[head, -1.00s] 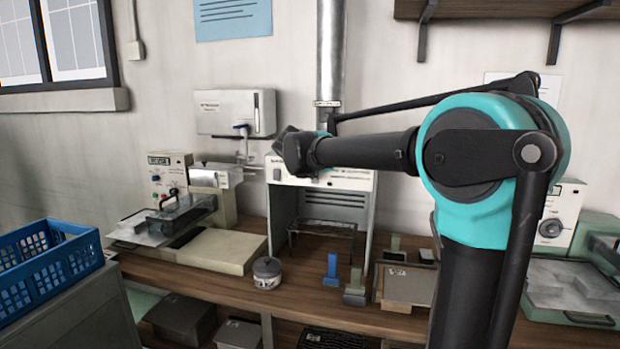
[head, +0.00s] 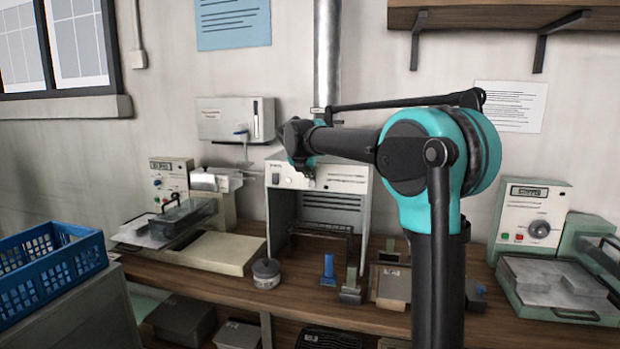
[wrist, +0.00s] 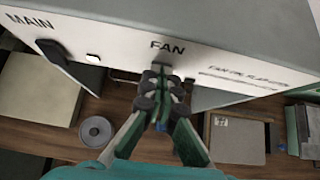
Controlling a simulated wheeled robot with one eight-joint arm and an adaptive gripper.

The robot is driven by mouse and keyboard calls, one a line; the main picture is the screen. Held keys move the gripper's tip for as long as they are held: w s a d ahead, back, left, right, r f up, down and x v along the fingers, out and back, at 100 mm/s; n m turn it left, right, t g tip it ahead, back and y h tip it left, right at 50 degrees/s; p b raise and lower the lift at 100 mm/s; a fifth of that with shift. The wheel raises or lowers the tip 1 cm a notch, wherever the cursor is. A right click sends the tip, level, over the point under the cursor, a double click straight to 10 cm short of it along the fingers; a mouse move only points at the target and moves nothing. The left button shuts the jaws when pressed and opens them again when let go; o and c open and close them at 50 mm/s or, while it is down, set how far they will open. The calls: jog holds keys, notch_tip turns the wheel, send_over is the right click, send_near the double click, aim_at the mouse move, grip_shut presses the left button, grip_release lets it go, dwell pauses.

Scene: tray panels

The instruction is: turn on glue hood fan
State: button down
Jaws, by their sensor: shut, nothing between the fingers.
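The glue hood (head: 281,215) is a pale open-fronted box on the wooden bench, with a metal duct (head: 328,60) rising from its top. In the wrist view its white front panel (wrist: 222,88) carries the words MAIN and FAN. A dark switch (wrist: 53,51) sits under MAIN, and a small pale button (wrist: 92,58) is to its right. My gripper (wrist: 158,78) is shut and empty, its fingertips at the panel just below the word FAN. It also shows in the head view (head: 308,174) before the panel. The fan switch is hidden behind the fingers; contact cannot be told.
A round tin (head: 266,274) and a blue stand (head: 329,270) are on the bench before the hood. A bench machine (head: 215,245) stands left, a stripper unit (head: 532,225) right. A blue crate (head: 50,268) is at the far left.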

jog(key=shift+r, duration=0.15)
jog(key=shift+r, duration=0.65)
jog(key=v, duration=1.3)
jog(key=shift+r, duration=0.25)
jog(key=shift+w+d, duration=0.1)
